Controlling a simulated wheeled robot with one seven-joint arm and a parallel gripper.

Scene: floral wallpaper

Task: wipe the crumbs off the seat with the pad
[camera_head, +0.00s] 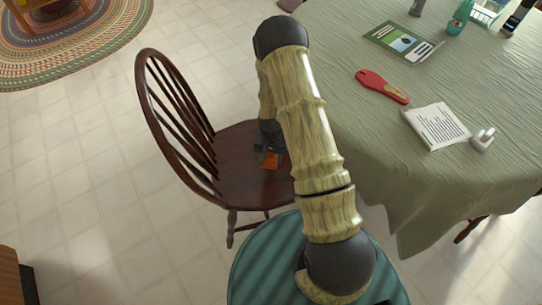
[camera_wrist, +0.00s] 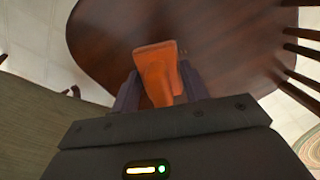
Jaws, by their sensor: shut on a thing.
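A dark wooden chair with a spindle back stands left of the table, and its seat (camera_head: 236,178) is bare in the visible part. The seat (camera_wrist: 215,40) also fills much of the wrist view. My gripper (camera_head: 268,156) is low over the seat, and my arm hides the seat's right side in the head view. It is shut on an orange pad (camera_wrist: 156,72), which sits between the two dark fingers; the pad (camera_head: 271,161) shows small in the head view. I cannot tell whether the pad touches the seat. No crumbs can be made out in either view.
A table with a green cloth (camera_head: 360,130) stands right of the chair, its cloth hanging close to the seat. On it lie a booklet (camera_head: 403,41), a red-handled object (camera_head: 382,86) and a printed sheet (camera_head: 437,126). The chair back (camera_head: 172,110) rises at the seat's left.

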